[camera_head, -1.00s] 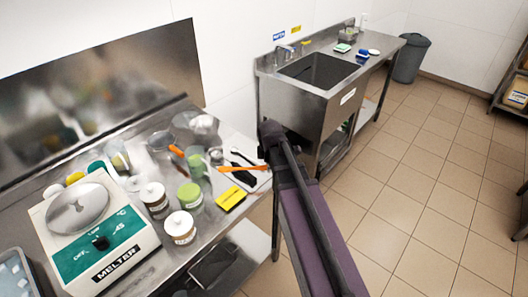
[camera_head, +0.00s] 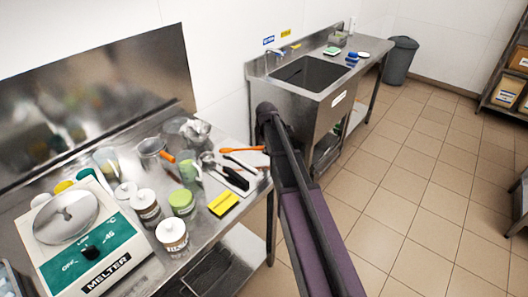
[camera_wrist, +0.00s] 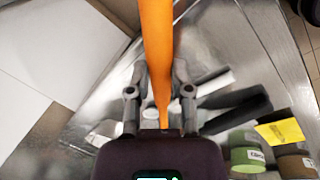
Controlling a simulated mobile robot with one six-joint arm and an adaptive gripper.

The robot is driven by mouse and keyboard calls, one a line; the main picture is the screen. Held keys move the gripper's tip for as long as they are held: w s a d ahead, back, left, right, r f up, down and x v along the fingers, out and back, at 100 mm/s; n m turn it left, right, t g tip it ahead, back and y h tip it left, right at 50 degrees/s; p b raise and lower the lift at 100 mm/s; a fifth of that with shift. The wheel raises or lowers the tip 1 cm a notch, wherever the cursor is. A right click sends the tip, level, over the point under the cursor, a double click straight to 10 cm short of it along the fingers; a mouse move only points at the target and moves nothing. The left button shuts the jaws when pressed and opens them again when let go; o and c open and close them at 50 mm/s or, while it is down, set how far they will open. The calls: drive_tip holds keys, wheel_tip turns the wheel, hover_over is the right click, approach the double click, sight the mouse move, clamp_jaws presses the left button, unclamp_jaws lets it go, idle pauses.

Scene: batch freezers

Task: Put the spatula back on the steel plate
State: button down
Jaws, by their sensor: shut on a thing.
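The orange spatula (camera_head: 243,149) extends left from my arm above the back right end of the counter in the head view. In the wrist view my gripper (camera_wrist: 160,92) is shut on the orange spatula (camera_wrist: 157,45), with a finger on each side. The spatula's far end runs out of the top of the wrist view. A pale steel plate (camera_head: 222,178) lies on the counter under black-handled tools (camera_head: 237,178), just below the spatula in the head view. My arm hides the gripper there. The gap between spatula and plate cannot be judged.
A melter (camera_head: 85,250) stands at front left.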

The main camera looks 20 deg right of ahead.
sight(266, 157)
idle(0.3)
drive_tip(key=shift+w+d, duration=0.25)
drive_tip(key=shift+w, duration=0.35)
drive_tip(key=shift+s+b+x, duration=0.2)
drive_tip(key=shift+b+x, duration=0.7)
drive_tip(key=shift+s+b+x, duration=0.2)
drive_tip(key=shift+b+x, duration=0.7)
drive_tip(key=shift+f, duration=0.1)
drive_tip(key=shift+f, duration=0.15)
drive_tip(key=c, duration=0.5)
unclamp_jaws()
drive_tip(key=shift+c, duration=0.2)
drive_tip(key=shift+r, duration=0.2)
drive_tip(key=p+v, duration=1.1)
drive_tip(key=v, duration=0.1)
drive_tip(key=shift+p, duration=0.35)
